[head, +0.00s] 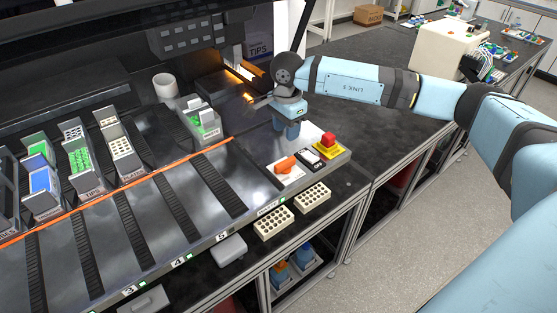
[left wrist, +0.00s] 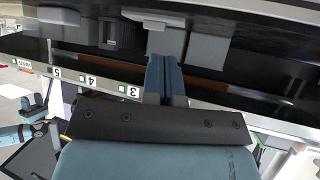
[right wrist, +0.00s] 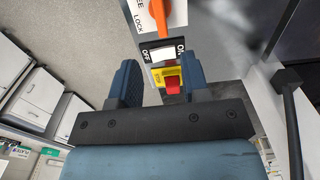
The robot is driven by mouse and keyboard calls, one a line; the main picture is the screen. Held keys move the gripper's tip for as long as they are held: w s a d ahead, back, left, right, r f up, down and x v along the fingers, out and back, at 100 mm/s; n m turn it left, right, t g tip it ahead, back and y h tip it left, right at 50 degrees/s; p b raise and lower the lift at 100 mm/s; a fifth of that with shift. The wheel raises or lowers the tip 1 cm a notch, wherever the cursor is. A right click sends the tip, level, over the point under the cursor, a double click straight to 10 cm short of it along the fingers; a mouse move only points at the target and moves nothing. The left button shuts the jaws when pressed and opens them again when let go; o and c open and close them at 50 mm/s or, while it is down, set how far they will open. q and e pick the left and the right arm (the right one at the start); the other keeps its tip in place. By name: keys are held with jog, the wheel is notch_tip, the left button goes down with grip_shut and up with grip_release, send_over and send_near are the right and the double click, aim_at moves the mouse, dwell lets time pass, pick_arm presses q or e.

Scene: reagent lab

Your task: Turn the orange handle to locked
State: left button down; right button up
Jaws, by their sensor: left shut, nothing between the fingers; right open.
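The orange handle (head: 285,164) sits on a white plate at the right front corner of the deck. In the head view it lies slanted, lower at its left end. The right wrist view shows the handle (right wrist: 166,12) at the top edge, partly cut off, beside lettering reading "LOCK" and part of another word. My right gripper (head: 289,131) is open and empty, pointing down just behind and above the handle, apart from it. Its fingers also show in the right wrist view (right wrist: 158,82). My left gripper (left wrist: 163,76) is shut and empty over the deck's numbered front edge.
An ON/OFF switch (head: 309,156) and a red button on a yellow base (head: 327,145) stand right of the handle. Cream racks (head: 274,222) lie in front. Reagent carriers (head: 123,150) stand on the deck at left. The bench behind the right arm is mostly clear.

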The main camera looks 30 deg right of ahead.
aim_at(285, 161)
notch_tip(285, 161, down, 11)
jog(key=p, duration=0.3)
jog(key=shift+a, duration=0.1)
jog(key=shift+f, duration=0.75)
grip_shut()
